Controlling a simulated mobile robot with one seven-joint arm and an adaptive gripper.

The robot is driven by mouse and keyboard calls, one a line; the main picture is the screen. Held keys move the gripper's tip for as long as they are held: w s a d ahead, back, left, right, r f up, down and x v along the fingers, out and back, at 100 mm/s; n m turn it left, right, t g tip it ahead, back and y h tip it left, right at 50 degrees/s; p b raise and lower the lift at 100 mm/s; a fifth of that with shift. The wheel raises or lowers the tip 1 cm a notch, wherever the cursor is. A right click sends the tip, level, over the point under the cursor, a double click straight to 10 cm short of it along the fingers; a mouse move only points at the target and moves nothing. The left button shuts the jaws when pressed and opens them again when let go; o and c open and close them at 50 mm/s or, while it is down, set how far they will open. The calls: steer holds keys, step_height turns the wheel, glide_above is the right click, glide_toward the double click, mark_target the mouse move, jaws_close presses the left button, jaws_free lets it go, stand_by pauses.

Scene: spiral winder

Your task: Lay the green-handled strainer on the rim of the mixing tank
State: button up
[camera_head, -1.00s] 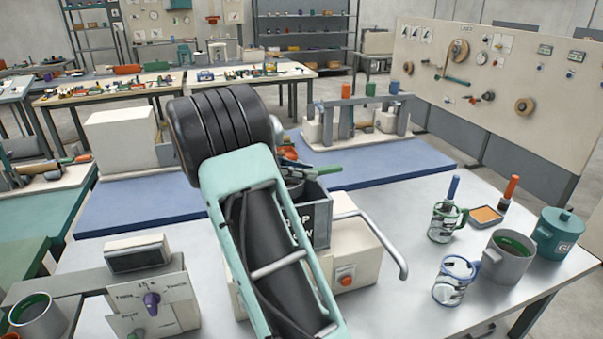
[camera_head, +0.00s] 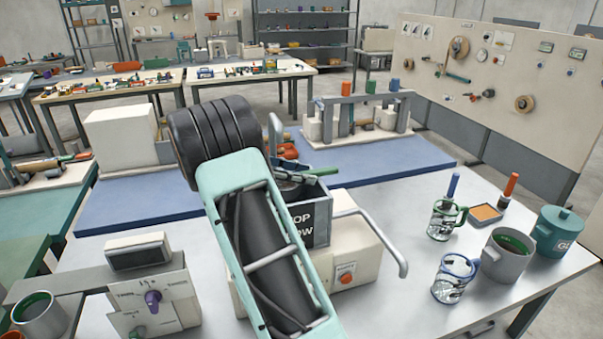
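A green handle (camera_head: 325,171), seemingly the strainer's, sticks out to the right above the far edge of a dark grey open-topped box (camera_head: 318,222) with white lettering. The box is part of the cream machine at the centre of the bench and may be the mixing tank. Dark round shapes show inside its opening. The strainer's bowl is hidden or cannot be told apart. My mint-green and black arm covers the left side of the box. Small grey and teal parts (camera_head: 290,179) by the handle may be my gripper; whether its fingers hold the handle cannot be seen.
A curved grey bar (camera_head: 275,135) stands behind the box, and a bent rail (camera_head: 385,235) juts out right. Glass jugs (camera_head: 446,219), a grey mug (camera_head: 507,255) and a teal lidded pot (camera_head: 558,234) stand at right. A control box (camera_head: 150,295) is at left.

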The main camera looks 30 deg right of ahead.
steer(key=shift+r, duration=0.2)
steer(key=v, duration=1.2)
steer(key=shift+b, duration=0.3)
